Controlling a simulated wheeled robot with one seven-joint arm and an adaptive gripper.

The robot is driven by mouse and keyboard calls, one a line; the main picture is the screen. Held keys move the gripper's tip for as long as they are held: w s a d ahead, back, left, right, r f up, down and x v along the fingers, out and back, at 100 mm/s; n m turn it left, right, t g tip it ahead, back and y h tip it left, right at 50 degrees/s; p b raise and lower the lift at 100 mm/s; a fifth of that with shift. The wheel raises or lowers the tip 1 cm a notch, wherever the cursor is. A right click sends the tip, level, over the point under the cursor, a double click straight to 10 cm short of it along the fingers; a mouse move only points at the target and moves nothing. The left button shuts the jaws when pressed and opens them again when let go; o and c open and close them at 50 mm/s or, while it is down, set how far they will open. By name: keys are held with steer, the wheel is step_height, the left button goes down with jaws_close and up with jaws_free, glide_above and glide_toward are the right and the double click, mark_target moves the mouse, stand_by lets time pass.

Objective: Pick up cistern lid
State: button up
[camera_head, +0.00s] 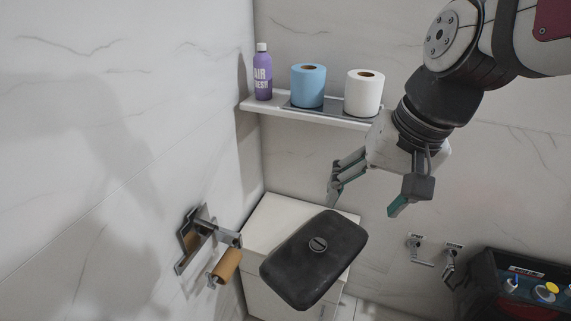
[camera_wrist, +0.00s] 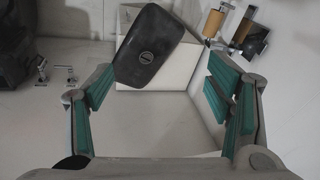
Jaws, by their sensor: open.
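The cistern lid (camera_head: 316,262) is a dark, rounded rectangular slab with a round button in its middle. It lies on top of the white cistern (camera_head: 275,218), turned at an angle to it and overhanging its edges. In the wrist view the lid (camera_wrist: 150,46) shows at the upper middle, ahead of my fingers. My gripper (camera_head: 366,203) is open and empty, with teal pads, above and to the right of the lid in the head view. It is apart from the lid. Both fingers also show in the wrist view.
A wall shelf (camera_head: 340,119) holds a purple air freshener bottle (camera_head: 262,75), a blue roll (camera_head: 308,86) and a white roll (camera_head: 364,94). A holder with an empty cardboard roll (camera_head: 227,265) juts from the left wall. A dark box of items (camera_head: 520,287) stands at lower right.

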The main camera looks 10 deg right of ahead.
steer(key=w+f+m+g+b, duration=0.2)
steer(key=w+f+m, duration=0.3)
steer(key=w+f, duration=0.65)
steer(key=m+h+b, duration=0.2)
steer(key=m, duration=0.4)
glide_above(319, 242)
steer(key=shift+g, duration=0.3)
steer(key=f, duration=1.7)
steer(key=s+f, duration=0.1)
steer(key=f, duration=0.8)
steer(key=shift+a+f, duration=0.2)
steer(key=shift+a, duration=0.2)
steer(key=shift+w+d+f+b, duration=0.1)
steer(key=shift+f+b, duration=0.05)
steer(key=shift+f, duration=1.2)
steer(key=shift+w+d+f+b, duration=0.1)
steer(key=shift+f+b, duration=0.05)
steer(key=shift+f, duration=1.15)
jaws_close()
